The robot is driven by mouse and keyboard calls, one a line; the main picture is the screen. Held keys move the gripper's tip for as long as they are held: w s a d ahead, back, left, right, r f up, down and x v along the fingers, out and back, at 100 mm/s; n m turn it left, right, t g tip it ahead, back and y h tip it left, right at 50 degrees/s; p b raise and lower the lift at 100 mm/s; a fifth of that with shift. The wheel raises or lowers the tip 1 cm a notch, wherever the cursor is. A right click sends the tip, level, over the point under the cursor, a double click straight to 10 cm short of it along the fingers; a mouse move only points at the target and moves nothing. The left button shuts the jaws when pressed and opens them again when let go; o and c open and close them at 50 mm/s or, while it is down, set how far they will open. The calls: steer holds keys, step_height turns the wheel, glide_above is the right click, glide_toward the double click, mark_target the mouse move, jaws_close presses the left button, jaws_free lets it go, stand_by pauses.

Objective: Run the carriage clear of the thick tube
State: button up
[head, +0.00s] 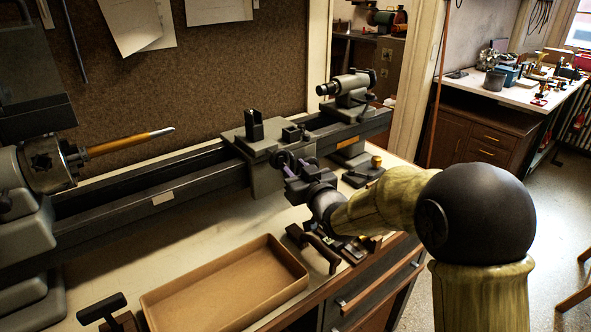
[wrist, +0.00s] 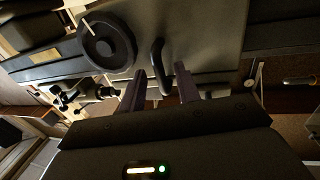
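The lathe carriage (head: 267,180) sits on the bed about midway between headstock and tailstock. An orange-brown tube with a thin pale tip (head: 115,145) sticks out of the chuck (head: 48,165) at the left. A clear stretch of bed lies between its tip and the carriage. My gripper (head: 298,162) is at the carriage's front. The wrist view shows the dark round handwheel (wrist: 107,43) and a bent dark handle (wrist: 158,62) beside it. My two fingers (wrist: 161,82) are apart, with the handle's lower end between or just beyond their tips; contact cannot be told.
The tailstock (head: 352,92) stands at the bed's right end. An empty cardboard-coloured tray (head: 290,245) lies on the bench in front of the lathe. Dark hand tools (head: 318,246) lie right of it, under my arm. The bed (head: 150,195) left of the carriage is bare.

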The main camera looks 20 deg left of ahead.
step_height(320, 180, up, 10)
steer(key=p, duration=0.1)
stand_by(0.5)
